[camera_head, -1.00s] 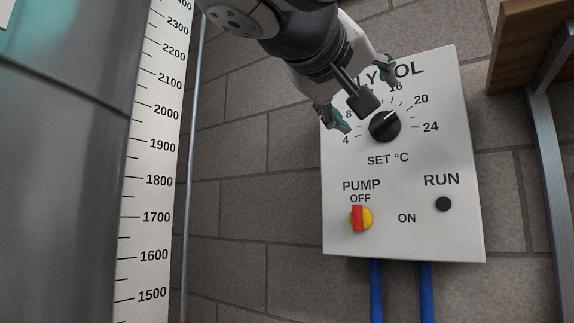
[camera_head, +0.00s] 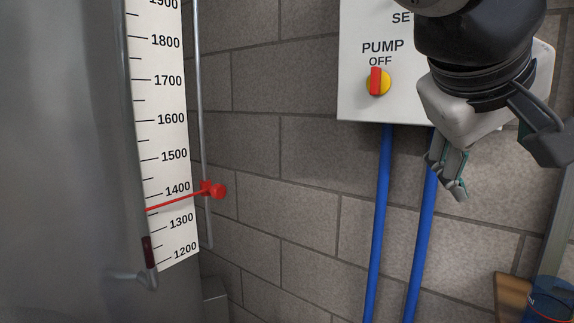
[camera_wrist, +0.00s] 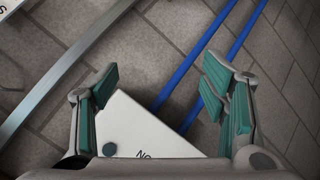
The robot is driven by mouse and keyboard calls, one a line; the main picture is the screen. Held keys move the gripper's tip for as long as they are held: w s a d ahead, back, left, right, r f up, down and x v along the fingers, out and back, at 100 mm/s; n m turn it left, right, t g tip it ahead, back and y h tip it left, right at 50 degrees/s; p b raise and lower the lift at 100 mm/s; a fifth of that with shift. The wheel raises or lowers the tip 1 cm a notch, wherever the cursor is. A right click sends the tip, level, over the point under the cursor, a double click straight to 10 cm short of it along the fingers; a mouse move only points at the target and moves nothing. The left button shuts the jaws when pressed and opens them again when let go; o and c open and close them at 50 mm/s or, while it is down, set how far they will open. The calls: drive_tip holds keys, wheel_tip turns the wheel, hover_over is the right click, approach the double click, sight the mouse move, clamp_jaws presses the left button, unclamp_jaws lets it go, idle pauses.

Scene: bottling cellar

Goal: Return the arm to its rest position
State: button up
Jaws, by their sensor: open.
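My gripper (camera_head: 452,172) hangs at the right of the head view, in front of the lower right part of the white control box (camera_head: 355,98) and its blue pipes. In the wrist view my gripper (camera_wrist: 165,105) has its green-padded fingers spread wide, with nothing between them but a view of the wall, the pipes and a corner of the box (camera_wrist: 135,127). The red and yellow pump switch (camera_head: 377,82) has its red handle upright, towards OFF. My arm hides the right part of the box in the head view.
A steel tank (camera_head: 65,170) with a white scale (camera_head: 165,130) and red pointer (camera_head: 214,190) stands at left. Two blue pipes (camera_head: 377,220) run down the brick wall. A wooden ledge (camera_head: 511,296) and a blue container (camera_head: 550,302) are at lower right.

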drive_tip(key=s+a+f+g+y, duration=0.1)
drive_tip(key=s+f+g+y, duration=0.25)
drive_tip(key=s+f, duration=0.7)
drive_tip(key=s+a+f+g+y, duration=0.1)
drive_tip(key=s+f+g+y, duration=0.4)
drive_tip(key=f, duration=1)
wheel_tip(320, 180, up, 20)
drive_tip(key=s+t+p, duration=0.1)
drive_tip(key=t+p, duration=0.4)
drive_tip(key=p, duration=1.3)
drive_tip(key=shift+s+a+t+h, duration=0.15)
drive_tip(key=shift+a+t+h, duration=0.2)
drive_tip(key=shift+c, duration=0.6)
